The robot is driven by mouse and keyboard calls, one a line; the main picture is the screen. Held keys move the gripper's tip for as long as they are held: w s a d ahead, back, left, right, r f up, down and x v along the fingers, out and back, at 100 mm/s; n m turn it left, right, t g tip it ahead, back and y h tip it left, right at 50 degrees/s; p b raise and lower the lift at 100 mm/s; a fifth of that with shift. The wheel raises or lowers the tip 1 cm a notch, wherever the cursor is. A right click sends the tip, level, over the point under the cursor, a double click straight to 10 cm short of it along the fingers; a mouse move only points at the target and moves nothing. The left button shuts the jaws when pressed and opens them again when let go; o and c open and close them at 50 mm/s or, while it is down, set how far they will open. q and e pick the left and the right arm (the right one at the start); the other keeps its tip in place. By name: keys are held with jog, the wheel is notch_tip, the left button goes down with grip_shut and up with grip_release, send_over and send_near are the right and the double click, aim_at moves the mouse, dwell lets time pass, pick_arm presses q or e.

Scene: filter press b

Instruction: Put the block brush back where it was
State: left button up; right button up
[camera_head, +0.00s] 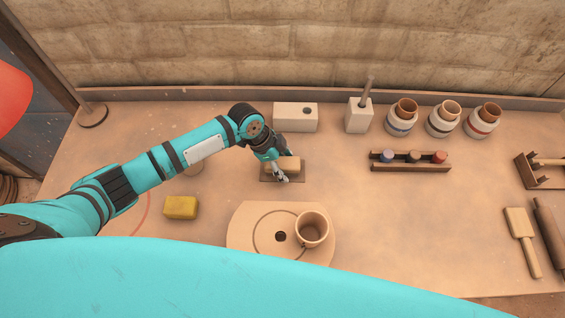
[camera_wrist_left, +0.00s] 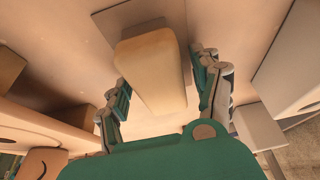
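The block brush (camera_head: 291,162), a pale wooden block, is at a dark flat mat (camera_head: 298,178) near the middle of the table. My left gripper (camera_head: 282,174) reaches down over it, hiding part of it. In the left wrist view the brush (camera_wrist_left: 153,70) is between the two fingers (camera_wrist_left: 160,80), which are close to its sides; whether they press on it is not clear. The mat (camera_wrist_left: 118,18) shows behind the brush there. I cannot tell whether the brush rests on the mat or is just above it. My right gripper is not in view.
Behind are a pale holed block (camera_head: 290,120) and an upright holder (camera_head: 358,118). A wheel disc (camera_head: 250,225) with a cup (camera_head: 312,229) is in front. A yellow block (camera_head: 181,207) lies left; a bottle rack (camera_head: 410,166) stands right. Table between rack and disc is clear.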

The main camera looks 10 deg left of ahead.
pick_arm(q)
jog(key=v, duration=1.2)
jog(key=shift+r+b, duration=0.2)
jog(key=shift+b, duration=0.15)
